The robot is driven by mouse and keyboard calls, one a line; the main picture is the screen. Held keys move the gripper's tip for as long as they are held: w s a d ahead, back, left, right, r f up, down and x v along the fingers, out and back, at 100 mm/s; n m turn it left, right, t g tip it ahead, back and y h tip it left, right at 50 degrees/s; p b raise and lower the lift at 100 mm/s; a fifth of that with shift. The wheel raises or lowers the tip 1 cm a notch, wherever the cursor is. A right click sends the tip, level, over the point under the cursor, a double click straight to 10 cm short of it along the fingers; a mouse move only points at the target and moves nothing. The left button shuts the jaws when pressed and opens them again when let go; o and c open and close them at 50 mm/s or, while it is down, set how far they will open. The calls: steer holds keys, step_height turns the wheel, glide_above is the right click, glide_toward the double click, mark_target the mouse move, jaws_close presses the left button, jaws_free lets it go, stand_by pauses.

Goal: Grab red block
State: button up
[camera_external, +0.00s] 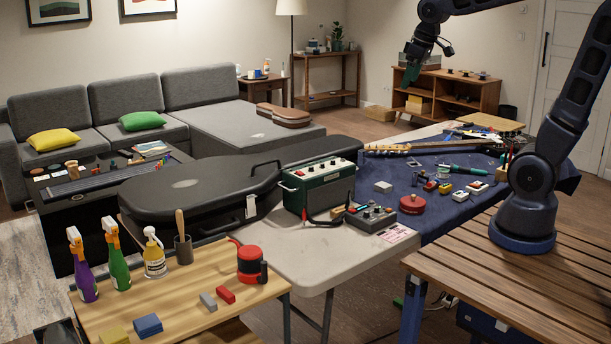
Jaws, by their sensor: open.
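A small red block (226,294) lies on the wooden table (180,305) in the front left, right next to a grey block (208,301). My gripper (412,76) is raised in the air at the upper right, high above the workbench and far from the red block. It is open and appears empty, with its fingers pointing down. The red block is in plain view, with nothing lying on it.
A red container with a black handle (251,264) stands close behind the red block. Blue (148,325) and yellow (114,336) blocks lie at the front left. Spray bottles (116,255) stand behind. A green amplifier (320,186) and guitar case (190,185) occupy the middle.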

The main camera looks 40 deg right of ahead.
steer(key=w+a+f+n+g, duration=0.1)
steer(key=w+a+f+n, duration=0.1)
steer(key=w+a, duration=0.45)
steer(key=w+a+f+n, duration=0.1)
steer(key=w+a+n, duration=0.15)
steer(key=a, duration=0.65)
steer(key=w+a+f+n+g, duration=0.15)
steer(key=a+f, duration=0.25)
steer(key=a, duration=0.5)
steer(key=w+a+f+n+t, duration=0.1)
steer(key=w+a+f+n, duration=0.2)
steer(key=a, duration=0.6)
steer(key=n+g, duration=0.2)
steer(key=n, duration=0.3)
glide_above(225, 291)
step_height(225, 291, down, 26)
steer(key=shift+h, duration=0.3)
steer(key=f, duration=0.5)
steer(key=shift+w+d, duration=0.2)
steer(key=shift+w, duration=0.05)
steer(key=shift+s+a+f, duration=0.1)
steer(key=shift+s+f, duration=0.05)
steer(key=shift+f, duration=1.2)
steer(key=shift+s+a+f, duration=0.1)
steer(key=shift+f, duration=1.2)
steer(key=c, duration=1.1)
